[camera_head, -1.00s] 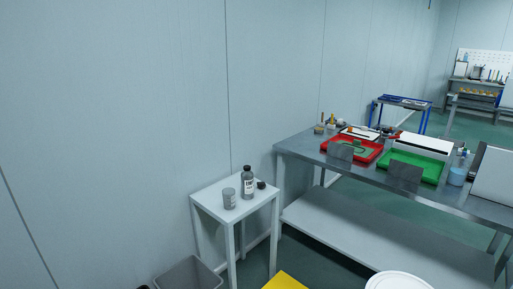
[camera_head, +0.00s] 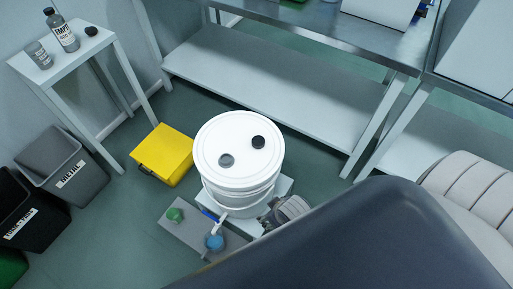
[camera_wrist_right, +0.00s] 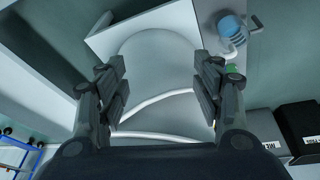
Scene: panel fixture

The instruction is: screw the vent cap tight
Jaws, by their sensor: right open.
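A white bucket (camera_head: 240,186) with a round white lid (camera_head: 235,133) stands on a low white platform on the floor. A black cap (camera_head: 258,142) sits towards the right of the lid and a grey cap (camera_head: 227,160) near its front middle. I cannot tell which is the vent cap, or how tight either is. My right gripper (camera_head: 289,211) is at the bucket's lower right, partly hidden by my arm. In the right wrist view my right gripper (camera_wrist_right: 170,92) is open and empty, with the white bucket (camera_wrist_right: 165,65) behind the fingers. My left gripper is not in view.
A yellow box (camera_head: 163,153), grey bin (camera_head: 65,165) and small table with bottle (camera_head: 62,32) stand left. A long bench (camera_head: 270,88) is behind.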

